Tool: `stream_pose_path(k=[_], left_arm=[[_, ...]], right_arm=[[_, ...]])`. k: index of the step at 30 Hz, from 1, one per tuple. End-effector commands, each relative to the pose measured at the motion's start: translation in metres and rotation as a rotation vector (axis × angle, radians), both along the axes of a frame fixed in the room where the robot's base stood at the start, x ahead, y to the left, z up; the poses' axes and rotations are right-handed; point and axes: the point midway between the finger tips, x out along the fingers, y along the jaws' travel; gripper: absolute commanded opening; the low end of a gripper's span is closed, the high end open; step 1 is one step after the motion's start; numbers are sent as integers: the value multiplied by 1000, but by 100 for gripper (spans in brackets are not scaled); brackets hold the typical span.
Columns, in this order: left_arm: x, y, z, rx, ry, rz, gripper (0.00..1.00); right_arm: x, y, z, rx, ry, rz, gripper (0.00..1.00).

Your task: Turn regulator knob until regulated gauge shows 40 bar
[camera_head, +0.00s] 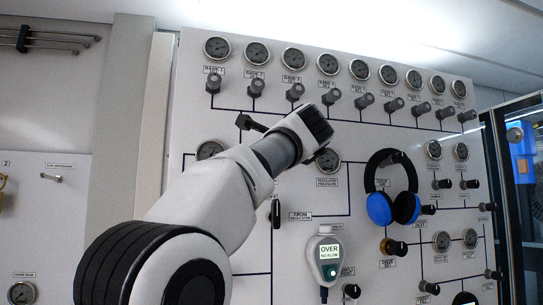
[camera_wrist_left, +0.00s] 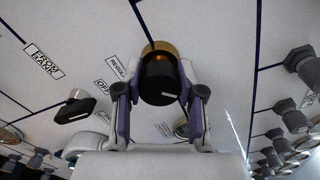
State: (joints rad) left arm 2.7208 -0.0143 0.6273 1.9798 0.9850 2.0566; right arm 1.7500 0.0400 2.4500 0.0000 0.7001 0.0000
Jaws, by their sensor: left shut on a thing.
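The regulator knob (camera_wrist_left: 158,85) is black with a brass-coloured collar behind it, in the middle of the left wrist view. My left gripper (camera_wrist_left: 158,78) is shut on this knob, one finger on each side. In the head view my left arm hides the knob and the gripper. The regulated pressure gauge (camera_head: 327,161) is right of my wrist in the head view, above its label and partly covered by the arm. Its needle is too small to read. My right gripper is in neither view.
A row of bank gauges and valve knobs (camera_head: 295,92) runs along the panel top. Blue and black headphones (camera_head: 391,207) hang to the right. A white handheld device (camera_head: 328,258) with a lit screen reading OVER is below. A black off valve handle (camera_wrist_left: 75,108) is left of the knob.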

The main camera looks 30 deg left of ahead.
Motion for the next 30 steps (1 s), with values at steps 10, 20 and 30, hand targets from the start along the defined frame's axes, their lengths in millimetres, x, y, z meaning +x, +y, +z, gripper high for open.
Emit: stream_pose_path(k=[10,20,30], left_arm=[[0,0,2,1,-3,-1,4],[0,0,1,1,-2,-1,65],[-30,-36,2,3,-2,-2,65]], right_arm=[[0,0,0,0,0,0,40],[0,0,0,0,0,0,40],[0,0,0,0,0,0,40]])
